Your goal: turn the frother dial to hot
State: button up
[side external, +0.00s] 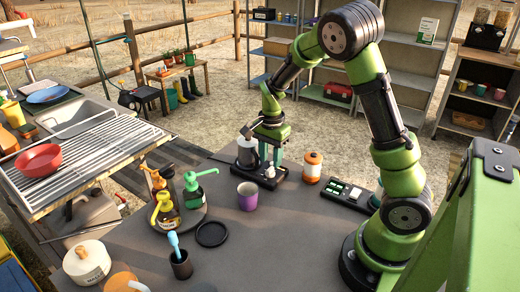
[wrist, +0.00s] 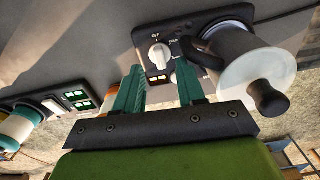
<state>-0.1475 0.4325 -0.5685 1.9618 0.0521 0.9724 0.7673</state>
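The frother has a dark base (side external: 262,182) on the grey worktop, and its panel (wrist: 143,36) shows in the wrist view. Its white dial (wrist: 160,55) carries a raised ridge that seems to point towards the OFF mark. COLD is printed right of OFF; the hot mark cannot be made out, and a finger covers part of the panel. The dial shows small in the side view (side external: 269,172). The frother's pale jug (wrist: 238,62) with a dark knob stands beside the dial. My gripper (wrist: 159,68) is open and empty, pointing down over the dial (side external: 270,158), its fingertips either side.
A purple cup (side external: 247,196) stands in front of the frother. An orange-and-white canister (side external: 312,167) and a switch panel (side external: 346,195) stand to its right. Pump bottles (side external: 195,190) stand to its left.

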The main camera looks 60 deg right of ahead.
aim_at(271, 170)
notch_tip(271, 170, up, 5)
jog(key=shift+f, duration=0.1)
dwell(0.4)
jog(key=shift+s+a+f+n, duration=0.15)
jog(key=shift+f+n, duration=0.1)
jog(key=shift+n, duration=0.45)
jog(key=s+a+r+n+t+y, duration=0.2)
jog(key=s+a+r+n+t, duration=0.5)
jog(key=s+a+r+n, duration=0.5)
jog(key=a+r+n, duration=0.1)
jog(key=a, duration=0.2)
jog(key=shift+s+a+r, duration=0.15)
